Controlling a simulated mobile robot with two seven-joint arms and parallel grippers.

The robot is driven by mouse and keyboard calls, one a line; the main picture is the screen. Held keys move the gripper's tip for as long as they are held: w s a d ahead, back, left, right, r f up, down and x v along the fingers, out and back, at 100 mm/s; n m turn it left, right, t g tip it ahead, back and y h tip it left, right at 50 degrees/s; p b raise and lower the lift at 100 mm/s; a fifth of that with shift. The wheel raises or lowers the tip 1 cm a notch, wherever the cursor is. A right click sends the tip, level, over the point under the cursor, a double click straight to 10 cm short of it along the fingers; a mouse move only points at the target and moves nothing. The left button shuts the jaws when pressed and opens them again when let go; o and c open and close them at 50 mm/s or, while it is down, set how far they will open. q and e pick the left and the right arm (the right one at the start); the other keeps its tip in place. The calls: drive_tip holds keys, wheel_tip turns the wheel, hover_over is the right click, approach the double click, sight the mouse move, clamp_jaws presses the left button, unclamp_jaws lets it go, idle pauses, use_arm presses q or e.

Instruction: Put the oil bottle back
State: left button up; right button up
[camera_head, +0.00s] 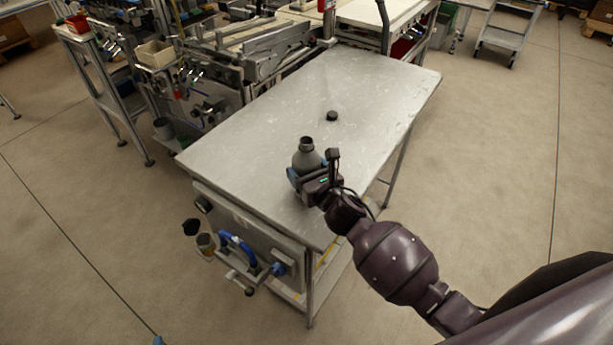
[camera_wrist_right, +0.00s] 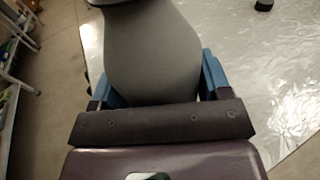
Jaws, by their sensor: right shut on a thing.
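The oil bottle (camera_head: 306,159) is grey with a rounded shoulder and a dark neck. It stands upright at the near part of the metal table (camera_head: 275,120). My right gripper (camera_head: 308,178) is shut on it, with blue fingers on both sides of its body. In the right wrist view the bottle (camera_wrist_right: 150,55) fills the space between the fingers, and its top runs out of the frame. Its base is hidden, so I cannot tell whether it touches the tabletop. My left gripper is not clearly visible.
A small black round piece (camera_head: 332,116) lies on the table beyond the bottle. A brownish cup-like holder (camera_head: 207,243) and a blue handle (camera_head: 237,246) are on the table's near side. Machinery (camera_head: 230,65) borders the left. The far tabletop is mostly clear.

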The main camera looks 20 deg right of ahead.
drive_tip(key=shift+f, duration=1)
drive_tip(key=shift+f, duration=0.15)
drive_tip(key=o, duration=1.6)
